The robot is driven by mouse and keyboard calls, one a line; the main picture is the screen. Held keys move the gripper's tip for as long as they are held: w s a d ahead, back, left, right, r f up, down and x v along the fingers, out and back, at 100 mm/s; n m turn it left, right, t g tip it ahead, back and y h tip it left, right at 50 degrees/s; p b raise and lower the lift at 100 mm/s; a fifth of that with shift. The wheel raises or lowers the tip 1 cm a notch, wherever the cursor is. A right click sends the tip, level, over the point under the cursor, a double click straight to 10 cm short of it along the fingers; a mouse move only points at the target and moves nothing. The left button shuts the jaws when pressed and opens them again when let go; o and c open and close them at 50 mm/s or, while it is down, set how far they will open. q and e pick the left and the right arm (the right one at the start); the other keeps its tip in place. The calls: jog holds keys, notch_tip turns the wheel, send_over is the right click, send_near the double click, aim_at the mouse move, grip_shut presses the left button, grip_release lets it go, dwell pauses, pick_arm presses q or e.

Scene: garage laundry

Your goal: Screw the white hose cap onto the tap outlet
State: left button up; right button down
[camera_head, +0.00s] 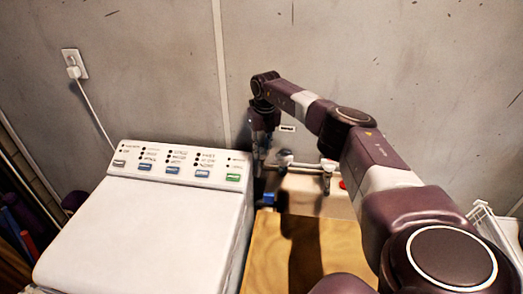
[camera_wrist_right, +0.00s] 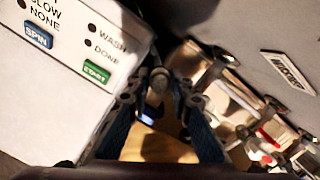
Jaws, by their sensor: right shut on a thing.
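My right gripper (camera_head: 260,160) hangs down between the white washing machine and the wall pipework, beside the left end of the taps (camera_head: 287,160). In the right wrist view the fingers of my right gripper (camera_wrist_right: 158,84) are shut on a small pale rounded piece, which looks like the white hose cap (camera_wrist_right: 157,80). The taps also show in the right wrist view (camera_wrist_right: 212,68), to the right of the held piece and apart from it in the picture. I cannot make out the tap outlet clearly. My left gripper is in neither view.
The washing machine (camera_head: 150,225) stands close on the left, its button panel level with the gripper. A pale box (camera_head: 335,204) sits below the taps. A wooden surface (camera_head: 265,250) lies in front. A white rack (camera_head: 492,228) stands at the right. A small label (camera_head: 287,128) is on the wall.

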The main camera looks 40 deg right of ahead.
dwell(0.4)
jog(key=shift+r+m+p, duration=0.25)
jog(key=shift+m+p, duration=0.65)
jog(key=shift+p, duration=0.1)
jog(key=shift+m+p, duration=0.35)
jog(key=shift+m, duration=0.35)
jog(key=shift+f+m+h, duration=0.1)
jog(key=shift+m+h, duration=0.2)
jog(key=shift+m, duration=0.3)
jog(key=shift+f+m+p, duration=0.2)
jog(key=shift+m+p, duration=0.15)
jog(key=shift+m, duration=0.35)
